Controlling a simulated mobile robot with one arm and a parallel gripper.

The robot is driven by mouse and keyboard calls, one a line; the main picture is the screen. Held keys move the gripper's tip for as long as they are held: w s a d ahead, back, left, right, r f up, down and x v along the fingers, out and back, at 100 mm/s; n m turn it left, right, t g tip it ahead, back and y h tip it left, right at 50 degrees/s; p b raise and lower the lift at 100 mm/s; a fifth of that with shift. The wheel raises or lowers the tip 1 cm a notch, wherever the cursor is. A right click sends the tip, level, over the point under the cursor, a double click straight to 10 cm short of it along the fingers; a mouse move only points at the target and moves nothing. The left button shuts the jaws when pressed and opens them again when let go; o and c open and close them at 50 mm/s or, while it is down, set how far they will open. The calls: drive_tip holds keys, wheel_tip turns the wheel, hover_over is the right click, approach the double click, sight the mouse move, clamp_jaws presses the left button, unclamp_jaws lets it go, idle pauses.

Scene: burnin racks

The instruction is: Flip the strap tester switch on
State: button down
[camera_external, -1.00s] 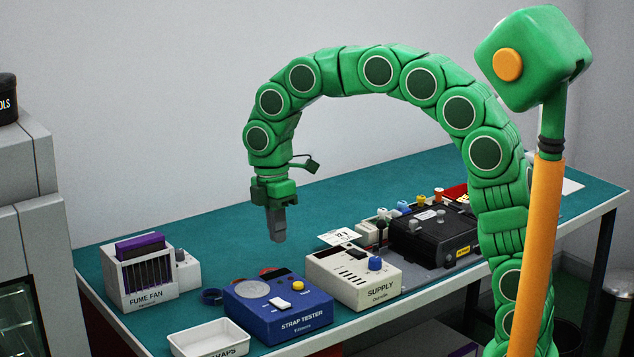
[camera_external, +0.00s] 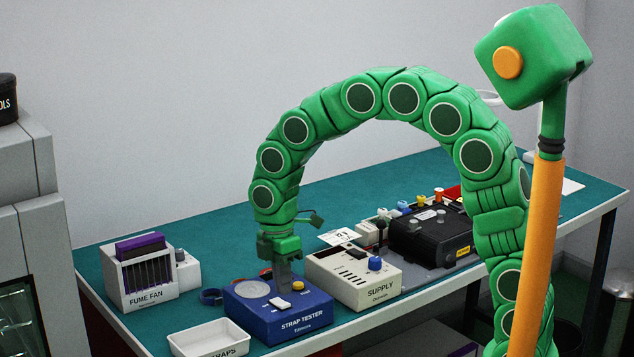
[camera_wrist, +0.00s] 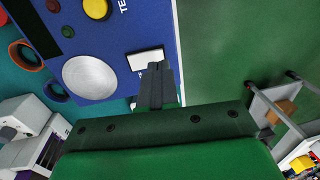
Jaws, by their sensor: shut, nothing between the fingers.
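The strap tester (camera_external: 277,313) is a blue box near the front edge of the teal bench, with a round metal pad (camera_external: 253,289), a yellow button (camera_external: 298,286) and a white rocker switch (camera_external: 279,303). The switch also shows in the wrist view (camera_wrist: 146,59). My gripper (camera_external: 285,288) is shut and empty, pointing down just above the switch. In the wrist view my fingertips (camera_wrist: 156,68) overlap the switch's near edge. I cannot tell if they touch it. The switch's tilt is not clear.
The cream supply box (camera_external: 355,280) stands close to the right of the tester. A white tray (camera_external: 210,338) lies at its front left, and the fume fan (camera_external: 140,275) stands farther left. A blue strap ring (camera_external: 211,297) lies behind the tray. A black box (camera_external: 432,237) is farther right.

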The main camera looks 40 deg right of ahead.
sight(284, 308)
drive_tip(key=shift+s+f, duration=0.15)
drive_tip(key=shift+f, duration=1.05)
drive_tip(key=shift+s+f, duration=0.1)
drive_tip(key=shift+f, duration=0.1)
drive_tip(key=shift+w+r, duration=0.3)
drive_tip(key=shift+w, duration=0.5)
drive_tip(key=shift+r, duration=0.1)
wheel_tip(284, 308, up, 14)
drive_tip(key=s, duration=0.1)
drive_tip(key=shift+s, duration=0.35)
